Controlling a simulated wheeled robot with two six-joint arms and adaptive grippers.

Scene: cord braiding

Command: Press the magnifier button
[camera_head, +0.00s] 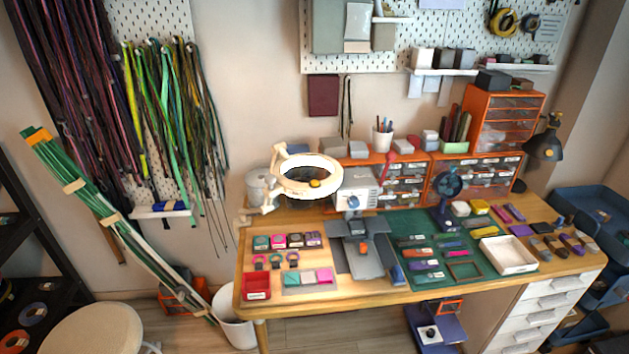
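A white ring-shaped magnifier (284,185) stands over the left part of the workbench, on a white jointed arm at the bench's back left. Its ring looks bright white. A small round yellow piece (314,183) shows at the lower right of the ring's opening; I cannot tell whether it is the magnifier's button or something seen through the lens. Neither of my grippers is in view.
The wooden workbench (345,296) holds a white machine (352,190), a green mat (425,228), a white tray (508,255) and several small coloured items. Orange drawer units (470,175) line its back. A round stool (95,330) and a white bin (236,325) stand at left.

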